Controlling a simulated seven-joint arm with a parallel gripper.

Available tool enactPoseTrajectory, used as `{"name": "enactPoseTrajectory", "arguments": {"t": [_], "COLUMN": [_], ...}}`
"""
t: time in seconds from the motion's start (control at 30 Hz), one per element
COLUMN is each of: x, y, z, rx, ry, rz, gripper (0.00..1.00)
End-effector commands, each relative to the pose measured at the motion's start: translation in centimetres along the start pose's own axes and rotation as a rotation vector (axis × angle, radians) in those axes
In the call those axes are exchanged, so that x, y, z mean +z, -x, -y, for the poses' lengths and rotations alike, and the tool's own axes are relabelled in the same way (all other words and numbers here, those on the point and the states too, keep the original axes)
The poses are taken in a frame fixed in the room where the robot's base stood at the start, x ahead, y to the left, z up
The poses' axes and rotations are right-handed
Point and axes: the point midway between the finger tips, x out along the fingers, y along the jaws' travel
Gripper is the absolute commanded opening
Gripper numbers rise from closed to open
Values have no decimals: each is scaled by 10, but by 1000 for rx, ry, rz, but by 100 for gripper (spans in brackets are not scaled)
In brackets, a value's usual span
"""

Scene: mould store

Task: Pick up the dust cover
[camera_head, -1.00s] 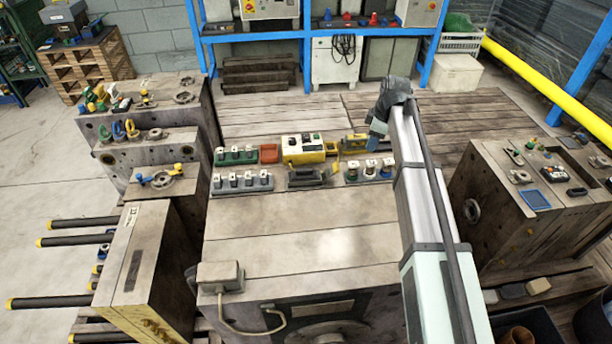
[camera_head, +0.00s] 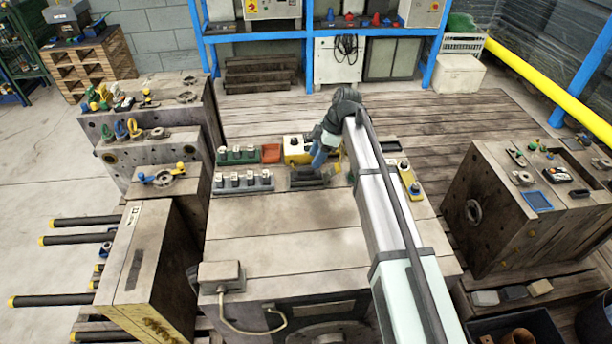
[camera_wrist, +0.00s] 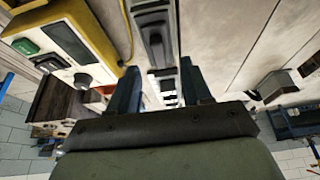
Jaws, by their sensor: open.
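I cannot single out the dust cover with certainty. A long dark grey piece (camera_head: 306,179) lies just in front of the yellow control box (camera_head: 296,150) on the bench-like block. In the wrist view a long grey piece with a dark raised middle (camera_wrist: 154,38) lies beyond and between my fingers, and may be the same one. My gripper (camera_head: 320,160) hangs above the right side of the yellow box, partly hiding it. In the wrist view its two blue fingers (camera_wrist: 160,82) stand apart, with nothing visibly held between them.
A red tray (camera_head: 271,153) sits beside the yellow box. A yellow holder (camera_head: 409,180) is at the right. The block's front top (camera_head: 285,235) is clear.

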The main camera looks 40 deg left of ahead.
Motion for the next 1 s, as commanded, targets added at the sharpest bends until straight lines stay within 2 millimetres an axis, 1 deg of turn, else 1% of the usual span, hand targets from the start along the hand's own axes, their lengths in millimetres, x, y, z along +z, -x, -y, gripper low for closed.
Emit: {"name": "enactPoseTrajectory", "arguments": {"t": [0.27, 0.47, 0.6, 0.7, 0.87, 0.9, 1.0], "x": [-1, -7, -7, -7, -7, -7, -7], "y": [-12, -35, -52, -56, -56, -56, -56], "z": [0, -2, -2, -2, -3, -3, -2], "rx": [-1, -1, 0, 2, 3, 3, 2], "ry": [-1, 1, 0, -1, -1, -1, -1], "rz": [1, 1, 1, 1, 1, 1, 1], "gripper": [49, 49, 49, 49, 49, 48, 38]}}
